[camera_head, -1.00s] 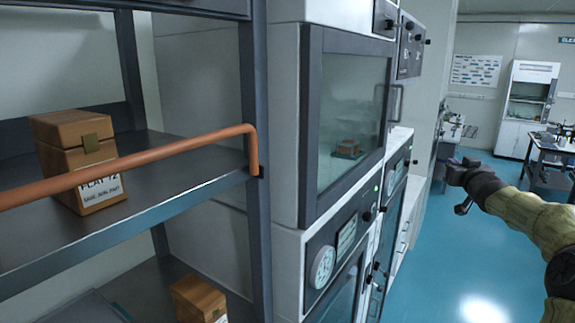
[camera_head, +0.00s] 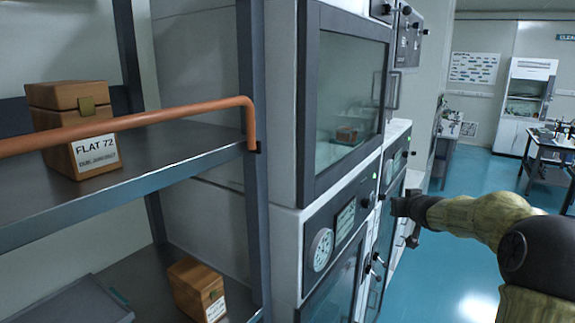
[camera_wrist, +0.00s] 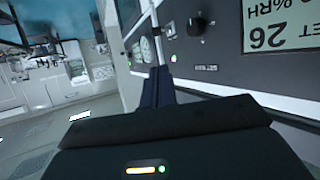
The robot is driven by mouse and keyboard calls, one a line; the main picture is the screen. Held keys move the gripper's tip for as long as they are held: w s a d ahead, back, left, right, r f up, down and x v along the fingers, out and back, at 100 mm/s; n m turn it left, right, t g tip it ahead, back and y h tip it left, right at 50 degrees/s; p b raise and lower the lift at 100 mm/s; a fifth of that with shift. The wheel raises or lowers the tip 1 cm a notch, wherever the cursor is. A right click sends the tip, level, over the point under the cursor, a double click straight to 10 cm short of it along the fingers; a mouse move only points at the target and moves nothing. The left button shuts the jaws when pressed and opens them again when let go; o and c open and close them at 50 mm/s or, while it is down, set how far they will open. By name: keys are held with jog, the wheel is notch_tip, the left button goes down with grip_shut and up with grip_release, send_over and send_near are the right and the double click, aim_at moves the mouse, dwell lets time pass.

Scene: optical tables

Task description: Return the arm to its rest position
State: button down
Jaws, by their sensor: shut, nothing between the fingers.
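My arm reaches in from the right edge of the head view, in a khaki sleeve with dark joints. My gripper (camera_head: 399,207) points left at its end, in front of the cabinet fronts. In the wrist view my gripper's fingers (camera_wrist: 157,85) are together, shut and empty. A dark cabinet panel with a knob and a display (camera_wrist: 268,25) reading 26 and %RH lies close by in the wrist view.
A metal shelf (camera_head: 190,150) with an orange rail (camera_head: 150,118) stands at left. It holds a wooden box labelled FLAT 72 (camera_head: 75,130), with another wooden box (camera_head: 197,290) below. Glass-door cabinets (camera_head: 345,100) fill the middle. Blue floor (camera_head: 455,265) is open at right, with benches beyond.

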jog(key=s+a+f+g+b, duration=0.2)
jog(key=s+a+f, duration=0.35)
jog(key=f, duration=0.35)
jog(key=s+a+f+g+b, duration=0.2)
jog(key=s+a+f+g, duration=0.1)
jog(key=s+f, duration=0.4)
jog(key=s+a+f+g+b, duration=0.3)
jog(key=s+f, duration=0.4)
jog(key=s, duration=0.7)
jog(key=s+a+f+g+b, duration=0.3)
jog(key=s+a+f, duration=0.2)
jog(key=s, duration=0.5)
jog(key=shift+s+a+f+y, duration=0.25)
jog(key=shift+s+f+y, duration=0.15)
jog(key=shift+f, duration=0.55)
jog(key=shift+w, duration=0.1)
